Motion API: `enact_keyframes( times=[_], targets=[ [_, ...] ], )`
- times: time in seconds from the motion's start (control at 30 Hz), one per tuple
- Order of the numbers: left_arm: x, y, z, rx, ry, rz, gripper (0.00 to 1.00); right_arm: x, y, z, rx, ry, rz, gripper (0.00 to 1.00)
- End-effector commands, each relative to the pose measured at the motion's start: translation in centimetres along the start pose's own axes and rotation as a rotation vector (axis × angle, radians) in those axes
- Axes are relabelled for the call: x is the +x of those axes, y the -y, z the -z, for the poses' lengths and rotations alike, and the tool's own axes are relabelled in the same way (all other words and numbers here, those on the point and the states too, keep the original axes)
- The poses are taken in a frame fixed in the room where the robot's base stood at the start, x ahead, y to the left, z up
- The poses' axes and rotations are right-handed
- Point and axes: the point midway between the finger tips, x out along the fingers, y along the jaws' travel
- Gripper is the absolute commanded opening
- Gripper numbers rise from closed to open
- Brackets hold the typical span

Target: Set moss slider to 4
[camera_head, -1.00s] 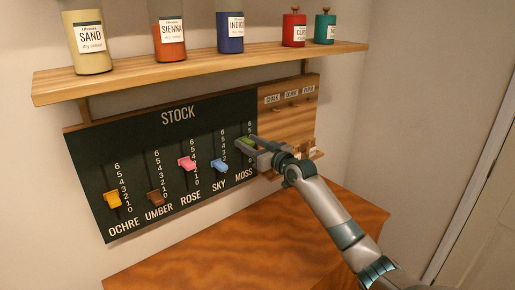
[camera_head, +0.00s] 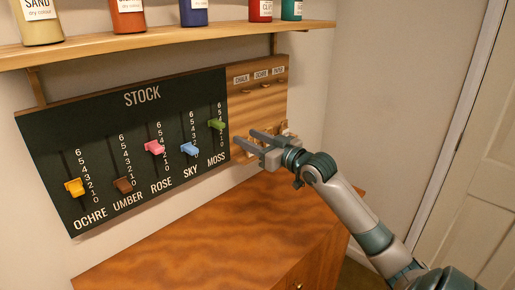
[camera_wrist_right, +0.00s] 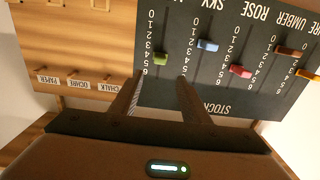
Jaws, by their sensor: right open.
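The dark STOCK board (camera_head: 80,131) hangs on the wall with several sliders. The green moss slider (camera_head: 216,124) is on the rightmost track, in the upper half of its scale. In the right wrist view the moss slider (camera_wrist_right: 160,58) sits beside the 4 and 5 marks, seemingly nearest 4; I cannot tell exactly. My right gripper (camera_head: 247,138) is open and empty, to the right of and a little below the moss slider, apart from it. In the wrist view its two fingers (camera_wrist_right: 159,78) point toward the board, either side of the moss track. My left gripper is not in view.
The blue sky slider (camera_head: 189,149) is left of moss, with rose (camera_head: 154,147), umber (camera_head: 124,184) and ochre (camera_head: 75,188) beyond. A wooden panel with small hooks (camera_head: 258,100) adjoins the board. A shelf of jars (camera_head: 170,36) is above, a wooden cabinet (camera_head: 215,225) below.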

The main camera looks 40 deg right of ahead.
Motion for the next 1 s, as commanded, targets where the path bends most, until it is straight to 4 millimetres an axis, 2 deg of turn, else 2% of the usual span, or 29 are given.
enact_keyframes(
  times=[0.1, 0.3, 1.0],
  targets=[
    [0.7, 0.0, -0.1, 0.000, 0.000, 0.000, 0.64, -1.6, -0.1, -0.3, -0.001, 0.001, -0.001, 0.42],
    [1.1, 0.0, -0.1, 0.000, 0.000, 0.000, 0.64, -2.8, 0.0, -0.1, -0.001, 0.001, 0.000, 0.42],
    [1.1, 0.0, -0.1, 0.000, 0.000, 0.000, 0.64, -3.0, 0.0, 0.0, 0.000, 0.000, 0.000, 0.42]
  ],
)
